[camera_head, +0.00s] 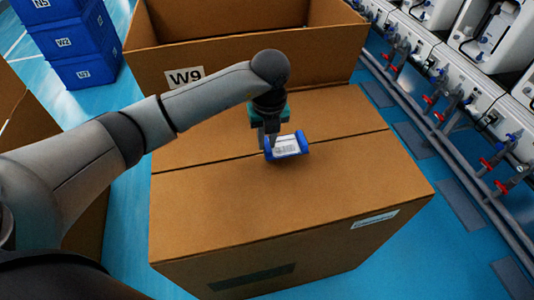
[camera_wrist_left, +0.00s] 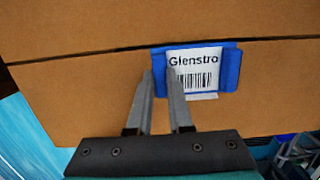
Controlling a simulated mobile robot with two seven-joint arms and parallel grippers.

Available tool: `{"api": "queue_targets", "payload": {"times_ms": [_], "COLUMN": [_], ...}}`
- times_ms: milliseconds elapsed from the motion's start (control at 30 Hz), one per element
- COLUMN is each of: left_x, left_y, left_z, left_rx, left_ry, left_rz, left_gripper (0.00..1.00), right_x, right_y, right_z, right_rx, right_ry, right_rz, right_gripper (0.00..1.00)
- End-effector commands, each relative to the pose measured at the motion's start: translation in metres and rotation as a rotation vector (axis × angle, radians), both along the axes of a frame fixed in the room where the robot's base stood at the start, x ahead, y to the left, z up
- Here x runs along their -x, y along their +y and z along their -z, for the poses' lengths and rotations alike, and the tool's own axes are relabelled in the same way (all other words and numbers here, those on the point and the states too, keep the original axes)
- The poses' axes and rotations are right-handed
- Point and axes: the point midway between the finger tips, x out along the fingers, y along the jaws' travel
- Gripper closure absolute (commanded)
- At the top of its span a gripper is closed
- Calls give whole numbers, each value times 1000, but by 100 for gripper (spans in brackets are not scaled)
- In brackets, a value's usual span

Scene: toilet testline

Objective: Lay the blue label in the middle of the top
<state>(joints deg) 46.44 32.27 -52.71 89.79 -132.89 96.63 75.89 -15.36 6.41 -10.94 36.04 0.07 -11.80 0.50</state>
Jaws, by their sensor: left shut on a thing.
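The blue label (camera_head: 287,146) has a white face with a barcode and the printed text "Glenstro" in the left wrist view (camera_wrist_left: 229,72). My left gripper (camera_head: 268,142) is shut on its left edge; the fingertips (camera_wrist_left: 160,74) sit on either side of that edge. The label is at the top of a closed brown carton (camera_head: 230,205), near the middle, by the seam between its flaps. It looks roughly flat; I cannot tell whether it touches the cardboard. My right gripper is not in view.
An open carton marked W9 (camera_head: 240,68) stands directly behind the closed one. Part of another carton (camera_head: 25,115) is at the left. Blue crates (camera_head: 75,45) are stacked at the back left. A pipe rail with red and blue valves (camera_head: 430,130) runs along the right.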

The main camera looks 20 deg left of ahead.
Motion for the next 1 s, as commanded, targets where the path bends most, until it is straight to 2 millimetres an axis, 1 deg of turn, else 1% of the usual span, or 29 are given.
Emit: {"api": "queue_targets", "payload": {"times_ms": [167,300,367,433,600,767,800,1000], "left_x": [0,1,1,0,0,0,0,0], "left_y": [0,0,0,0,0,0,0,0], "left_z": [14,37,44,46,45,49,48,48], "left_rx": [1,0,0,1,1,1,1,1], "left_ry": [2,2,2,0,0,0,0,0], "left_rz": [1,1,0,1,1,1,1,1], "left_gripper": [100,100,100,100,100,100,78,56], "right_x": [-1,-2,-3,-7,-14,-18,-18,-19], "right_y": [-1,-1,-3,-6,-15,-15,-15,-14], "right_z": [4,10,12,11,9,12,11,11], "right_rx": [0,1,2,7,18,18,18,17], "right_ry": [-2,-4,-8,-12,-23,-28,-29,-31], "right_rz": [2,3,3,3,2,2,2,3], "right_gripper": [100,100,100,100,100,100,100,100]}}
